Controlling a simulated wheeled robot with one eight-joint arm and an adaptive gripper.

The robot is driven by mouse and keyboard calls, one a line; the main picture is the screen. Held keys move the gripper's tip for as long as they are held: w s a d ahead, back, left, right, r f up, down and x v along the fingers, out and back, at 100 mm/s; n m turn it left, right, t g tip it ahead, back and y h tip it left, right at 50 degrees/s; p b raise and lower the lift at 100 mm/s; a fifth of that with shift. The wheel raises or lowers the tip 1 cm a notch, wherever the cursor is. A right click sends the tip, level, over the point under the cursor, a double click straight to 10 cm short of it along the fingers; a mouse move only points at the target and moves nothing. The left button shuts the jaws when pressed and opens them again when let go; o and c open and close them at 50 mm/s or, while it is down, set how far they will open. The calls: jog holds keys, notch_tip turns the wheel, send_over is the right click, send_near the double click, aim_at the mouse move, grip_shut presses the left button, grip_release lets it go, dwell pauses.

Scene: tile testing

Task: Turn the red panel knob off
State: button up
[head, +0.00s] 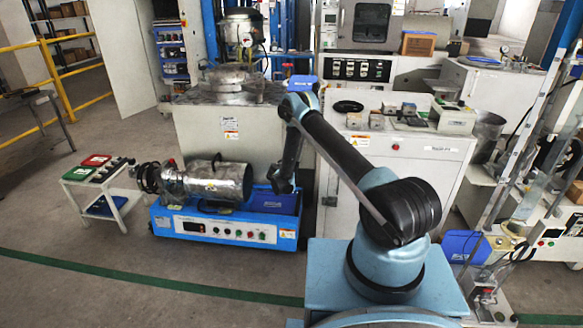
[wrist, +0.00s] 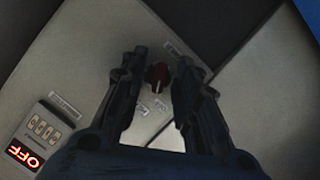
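The red panel knob (wrist: 157,76) shows in the wrist view on a light grey panel (wrist: 85,65), with a pale pointer mark on its face. My gripper (wrist: 160,62) is open, with one dark finger on each side of the knob. A gap shows between each finger and the knob; the depth between them is hard to tell. A small display (wrist: 23,154) at the lower left of the wrist view shows lit red letters reading OFF, upside down. In the head view my arm bends down beside the white cabinet, and I cannot make out the knob there.
Small labels (wrist: 160,106) sit around the knob. A grey switch box (wrist: 42,128) adjoins the display. In the head view a blue machine (head: 225,228) with a metal cylinder (head: 218,182) stands left of my arm, and a white cabinet (head: 390,180) behind it. Open floor lies at the front left.

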jog(key=v, duration=0.7)
jog(key=shift+s, duration=0.25)
